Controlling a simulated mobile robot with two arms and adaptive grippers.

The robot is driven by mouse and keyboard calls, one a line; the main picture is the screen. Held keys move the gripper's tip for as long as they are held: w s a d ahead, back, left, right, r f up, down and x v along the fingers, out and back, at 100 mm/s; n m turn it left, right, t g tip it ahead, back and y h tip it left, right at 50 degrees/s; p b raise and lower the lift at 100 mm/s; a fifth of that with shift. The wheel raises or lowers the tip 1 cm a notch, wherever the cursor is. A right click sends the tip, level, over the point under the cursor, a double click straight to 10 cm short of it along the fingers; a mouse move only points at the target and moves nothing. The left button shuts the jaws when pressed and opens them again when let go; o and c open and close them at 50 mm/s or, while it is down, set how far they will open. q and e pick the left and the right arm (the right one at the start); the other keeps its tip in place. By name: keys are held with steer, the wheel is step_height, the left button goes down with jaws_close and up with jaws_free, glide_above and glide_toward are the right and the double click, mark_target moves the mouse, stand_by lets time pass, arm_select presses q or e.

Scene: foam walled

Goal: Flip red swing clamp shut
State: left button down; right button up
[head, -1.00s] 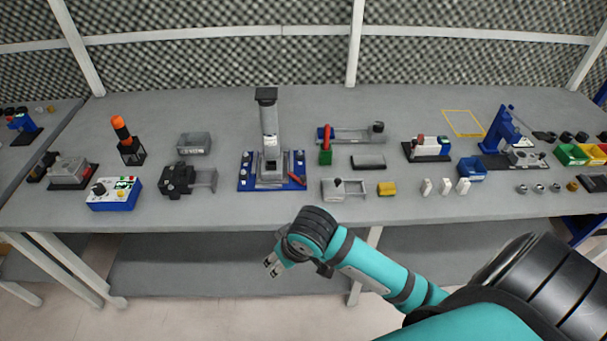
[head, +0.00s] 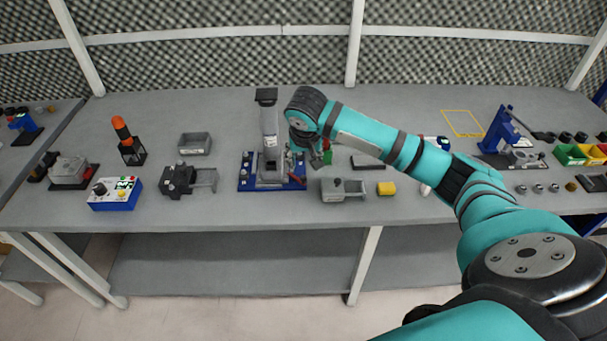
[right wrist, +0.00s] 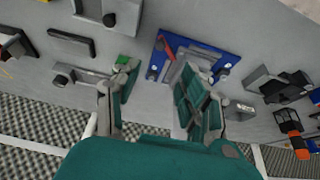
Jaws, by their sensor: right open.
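The red swing clamp (head: 297,179) is a small red lever at the front right of a blue base plate (head: 245,184) with a grey column fixture (head: 269,135). In the right wrist view the red lever (right wrist: 164,46) lies on the blue plate (right wrist: 218,55), ahead of my fingers. My right gripper (head: 305,163) is open and empty, pointing down above the plate's right side. Its two fingers show spread in the wrist view (right wrist: 160,90), apart from the lever. The exact gap to the lever is hard to tell. My left gripper is not in view.
A black and grey clamp (head: 180,179) and a blue control box (head: 114,193) are left. My right arm hides items behind it. The front table edge is clear.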

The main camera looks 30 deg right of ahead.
mark_target(303, 177)
steer(key=p+x, duration=0.1)
steer(key=x, duration=1.2)
steer(key=shift+a, duration=0.1)
jaws_close()
